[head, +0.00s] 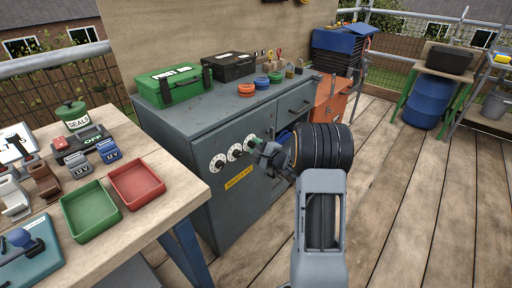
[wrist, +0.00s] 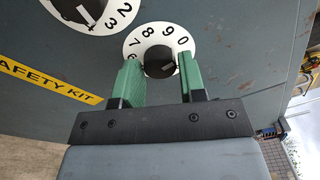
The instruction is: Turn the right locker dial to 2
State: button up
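Three white dials with black knobs sit in a row on the grey locker front (head: 225,205). The right dial (head: 249,144) is partly behind my gripper (head: 258,145) in the head view. In the wrist view the right dial (wrist: 136,43) shows 7, 8, 9 and 0 along its upper rim; its lower part is hidden. My gripper's green fingers (wrist: 162,72) lie on either side of its dark knob (wrist: 158,58), with no clear gap. A pale mark shows on the knob, but the number it points to is unclear. The middle dial (wrist: 85,15) is at upper left.
A yellow safety kit label (head: 239,178) is below the dials. A worktable with a red tray (head: 136,184) and a green tray (head: 90,212) stands at left. A green first-aid box (head: 174,86) is on the locker top.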

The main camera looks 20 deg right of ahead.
jog(key=c, duration=0.5)
jog(key=shift+m, duration=0.3)
jog(key=m+p, duration=0.1)
jog(key=m, duration=0.1)
jog(key=shift+r+m, duration=0.1)
jog(key=shift+m, duration=0.3)
jog(key=m+p, duration=0.1)
jog(key=m, duration=0.2)
jog(key=shift+m+g+p, duration=0.3)
jog(key=shift+g+p, duration=0.05)
jog(key=shift+g, duration=0.05)
jog(key=m+p, duration=0.2)
jog(key=m, duration=0.2)
jog(key=shift+m+y+p, duration=0.3)
jog(key=shift+m+p, duration=0.55)
jog(key=shift+m, duration=0.35)
